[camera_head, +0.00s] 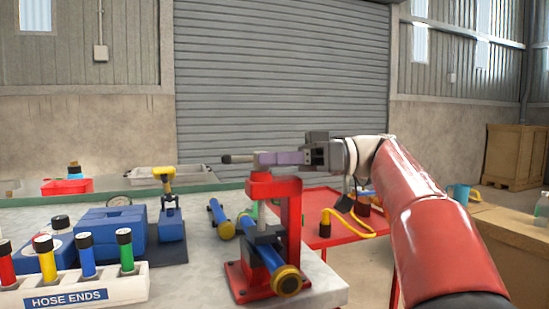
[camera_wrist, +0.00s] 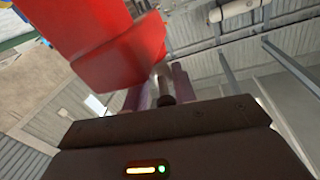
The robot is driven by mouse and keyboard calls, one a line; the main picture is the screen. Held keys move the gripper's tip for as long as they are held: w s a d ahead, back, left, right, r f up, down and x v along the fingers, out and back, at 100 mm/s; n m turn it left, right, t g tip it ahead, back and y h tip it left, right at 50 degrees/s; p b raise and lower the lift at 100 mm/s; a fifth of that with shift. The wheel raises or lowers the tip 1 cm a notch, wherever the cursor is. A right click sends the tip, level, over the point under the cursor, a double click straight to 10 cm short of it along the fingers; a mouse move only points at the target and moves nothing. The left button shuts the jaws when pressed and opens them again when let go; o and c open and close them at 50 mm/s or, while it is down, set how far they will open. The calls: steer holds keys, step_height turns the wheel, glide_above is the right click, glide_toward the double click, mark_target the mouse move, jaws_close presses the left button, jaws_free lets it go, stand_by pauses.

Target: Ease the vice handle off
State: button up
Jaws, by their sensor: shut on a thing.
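The red vice (camera_head: 291,215) stands upright on its base at the front right of the grey bench. The vice handle (camera_head: 238,159) is a thin bar with a black end, lying level at the top of the vice's screw. My gripper (camera_head: 264,159) reaches in from the right at that height, its purple fingers shut on the handle. In the wrist view the handle's dark end (camera_wrist: 165,91) shows between the fingers, close by the red vice frame (camera_wrist: 120,45).
A white hose-ends rack (camera_head: 75,287) with coloured tubes, a blue case (camera_head: 110,233) and a yellow-topped tool (camera_head: 168,183) stand left of the vice. A red table (camera_head: 320,205) with a yellow hose is behind right. Space above the vice looks clear.

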steer(key=shift+n+g, duration=0.3)
steer(key=shift+g, duration=0.1)
stand_by(0.8)
steer(key=o, duration=1)
steer(key=shift+a, duration=0.15)
steer(key=shift+w+d, duration=0.2)
steer(key=shift+d, duration=1.1)
steer(key=shift+w+d, duration=0.2)
steer(key=shift+d, duration=1.1)
steer(key=shift+w+d, duration=0.2)
steer(key=shift+d, duration=1.1)
